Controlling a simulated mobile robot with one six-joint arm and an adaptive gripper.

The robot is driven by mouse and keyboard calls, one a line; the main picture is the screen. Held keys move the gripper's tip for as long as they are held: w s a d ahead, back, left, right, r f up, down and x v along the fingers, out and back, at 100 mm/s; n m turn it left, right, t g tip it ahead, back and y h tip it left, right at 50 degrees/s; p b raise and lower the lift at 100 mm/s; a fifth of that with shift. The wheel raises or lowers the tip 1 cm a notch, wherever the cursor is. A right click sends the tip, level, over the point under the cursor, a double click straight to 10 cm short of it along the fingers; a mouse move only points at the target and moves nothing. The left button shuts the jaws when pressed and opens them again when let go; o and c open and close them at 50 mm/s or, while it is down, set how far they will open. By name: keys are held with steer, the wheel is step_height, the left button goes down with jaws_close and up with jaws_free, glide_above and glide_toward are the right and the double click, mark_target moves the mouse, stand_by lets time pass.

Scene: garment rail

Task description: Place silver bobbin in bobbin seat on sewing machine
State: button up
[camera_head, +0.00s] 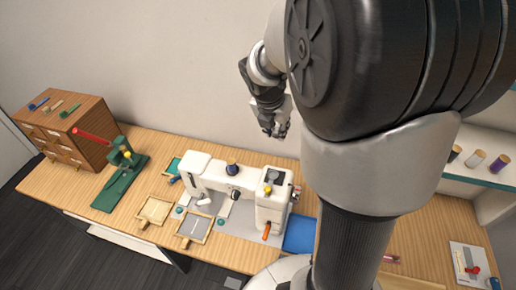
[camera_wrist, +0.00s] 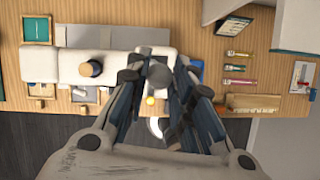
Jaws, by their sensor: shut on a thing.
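The white sewing machine (camera_head: 272,212) stands on the wooden table. A dark grey round part (camera_head: 272,175), which may be the bobbin seat, is on top of its right end, beside a yellow knob (camera_head: 267,188). My gripper (camera_head: 274,130) is above that end of the machine, clear of it, pointing down. In the wrist view, my gripper (camera_wrist: 157,73) is shut on a round grey thing (camera_wrist: 158,76), which looks like the silver bobbin. The yellow knob also shows there (camera_wrist: 150,100). The bobbin is too small to make out in the head view.
A dark spool (camera_head: 232,169) stands on the machine's arm. A green press (camera_head: 122,180) and a wooden drawer cabinet (camera_head: 65,130) are at the left. Wooden trays (camera_head: 154,211) lie in front. A blue mat (camera_head: 300,233) is at the right. A shelf (camera_head: 470,178) holds thread spools.

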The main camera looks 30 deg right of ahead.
steer(key=shift+w+a+f+b, duration=0.1)
steer(key=shift+f+b, duration=3.3)
steer(key=shift+f, duration=5.3)
steer(key=shift+f+b, duration=0.45)
steer(key=shift+f, duration=0.2)
steer(key=o, duration=0.7)
steer(key=shift+c, duration=0.2)
